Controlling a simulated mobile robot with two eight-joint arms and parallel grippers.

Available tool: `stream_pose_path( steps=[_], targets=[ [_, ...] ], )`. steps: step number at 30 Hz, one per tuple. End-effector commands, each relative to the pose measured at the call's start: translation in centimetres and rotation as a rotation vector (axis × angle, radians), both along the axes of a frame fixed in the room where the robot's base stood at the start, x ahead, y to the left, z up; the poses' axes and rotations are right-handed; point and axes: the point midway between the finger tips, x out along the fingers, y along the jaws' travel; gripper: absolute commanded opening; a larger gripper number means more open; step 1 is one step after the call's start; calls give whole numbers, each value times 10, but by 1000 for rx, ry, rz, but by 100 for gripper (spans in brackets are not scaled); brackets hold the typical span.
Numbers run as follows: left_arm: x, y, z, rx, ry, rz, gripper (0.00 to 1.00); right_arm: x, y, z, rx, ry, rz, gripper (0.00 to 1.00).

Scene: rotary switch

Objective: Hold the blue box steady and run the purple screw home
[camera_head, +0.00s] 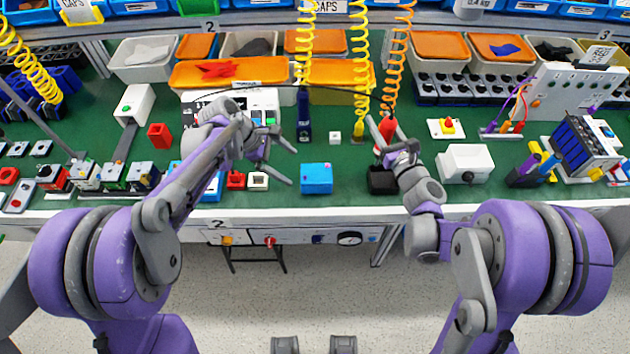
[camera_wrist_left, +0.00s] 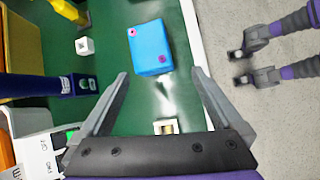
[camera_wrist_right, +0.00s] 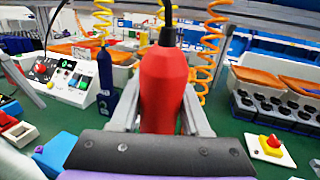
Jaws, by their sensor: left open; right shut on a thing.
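The blue box (camera_head: 316,178) sits on the green table near its front edge. In the left wrist view the blue box (camera_wrist_left: 150,50) shows two small pink-purple screw heads (camera_wrist_left: 131,32) on its top; how deep they sit cannot be told. My left gripper (camera_head: 284,166) is open and empty, just left of the box; in its wrist view the fingers (camera_wrist_left: 160,75) point toward the box, apart from it. My right gripper (camera_head: 389,138) is shut on a red power tool (camera_wrist_right: 164,85), to the right of the box. The tool's tip is hidden.
A black box (camera_head: 382,181) stands below my right gripper. A white cube (camera_head: 335,137) and a dark blue bottle-like tool (camera_head: 304,120) are behind the blue box. A red block (camera_head: 236,180) lies to the left. A white box (camera_head: 466,163) stands right. Coiled hoses hang overhead.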

Motion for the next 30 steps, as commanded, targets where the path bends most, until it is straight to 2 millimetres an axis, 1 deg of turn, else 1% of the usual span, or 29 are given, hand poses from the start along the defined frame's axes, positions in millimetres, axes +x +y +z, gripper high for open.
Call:
stream_pose_path(
  steps=[1, 3, 6, 9, 17, 23, 25, 27, 30],
  targets=[
    [7, -3, -12, -22, 35, 28, 100, -1, 0, -5, 0, 2, 0, 0],
    [13, -7, -20, -48, 82, 64, 100, -2, 0, -8, 1, 4, 0, 0],
    [20, -11, -29, -73, 127, 99, 100, -3, 0, -11, 0, 5, 0, 0],
    [22, -13, -33, -87, 151, 116, 100, -3, 0, -12, 0, 6, 0, 0],
    [23, -21, -44, -91, 158, 120, 100, -4, 0, -18, 1, 9, 0, 0],
    [23, -36, -63, -90, 157, 119, 100, -6, 0, -27, 0, 13, 0, 0],
    [22, -41, -71, -89, 158, 119, 100, -8, 0, -33, 0, 16, 0, 0],
    [22, -47, -79, -89, 158, 119, 100, -9, 0, -43, 0, 20, 0, 0],
    [22, -53, -87, -89, 157, 119, 100, -11, 0, -52, 0, 23, 0, 0]
  ],
)
